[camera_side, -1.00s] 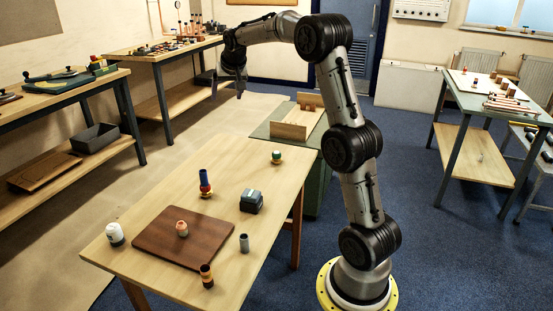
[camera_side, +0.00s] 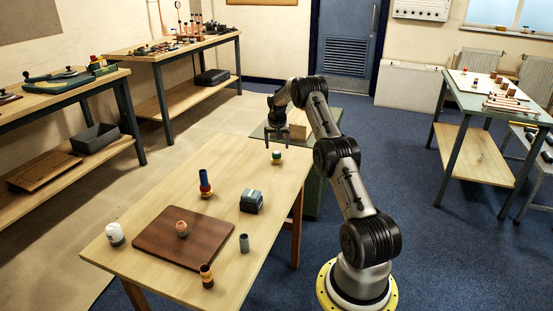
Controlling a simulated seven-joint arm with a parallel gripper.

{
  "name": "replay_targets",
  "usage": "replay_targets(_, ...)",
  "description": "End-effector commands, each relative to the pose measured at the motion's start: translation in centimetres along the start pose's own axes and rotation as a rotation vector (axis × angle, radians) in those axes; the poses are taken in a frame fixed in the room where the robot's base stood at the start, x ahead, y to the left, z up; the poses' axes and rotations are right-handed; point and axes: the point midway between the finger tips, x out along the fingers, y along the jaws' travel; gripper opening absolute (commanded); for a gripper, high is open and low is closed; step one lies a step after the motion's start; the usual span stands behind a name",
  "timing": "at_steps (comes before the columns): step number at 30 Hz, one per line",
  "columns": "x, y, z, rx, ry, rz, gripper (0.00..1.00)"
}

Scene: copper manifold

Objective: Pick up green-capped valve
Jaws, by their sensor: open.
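The green-capped valve (camera_side: 277,157) stands upright near the far right end of the wooden table, with a green top, a pale band and a yellowish base. My gripper (camera_side: 276,146) points down with its fingers apart, just above or behind the valve in the picture. I cannot tell the exact gap between them. Nothing shows between the fingers.
On the table (camera_side: 222,168) are a red-and-blue piece (camera_side: 205,184), a dark teal block (camera_side: 251,201), a grey cylinder (camera_side: 244,243), a copper-coloured piece (camera_side: 206,276) and a white-capped piece (camera_side: 115,234). A brown board (camera_side: 163,246) bears an orange-topped piece (camera_side: 182,228).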

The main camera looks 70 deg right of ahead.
Motion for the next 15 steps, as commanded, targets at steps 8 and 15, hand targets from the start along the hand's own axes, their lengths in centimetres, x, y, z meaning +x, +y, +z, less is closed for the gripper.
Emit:
replay_targets(8, 2.0, 0.0, 0.0, 0.0, 0.001, 0.0, 0.83)
replay_targets(15, 4.5, -0.2, -0.4, 0.0, 0.0, -0.001, 0.83)
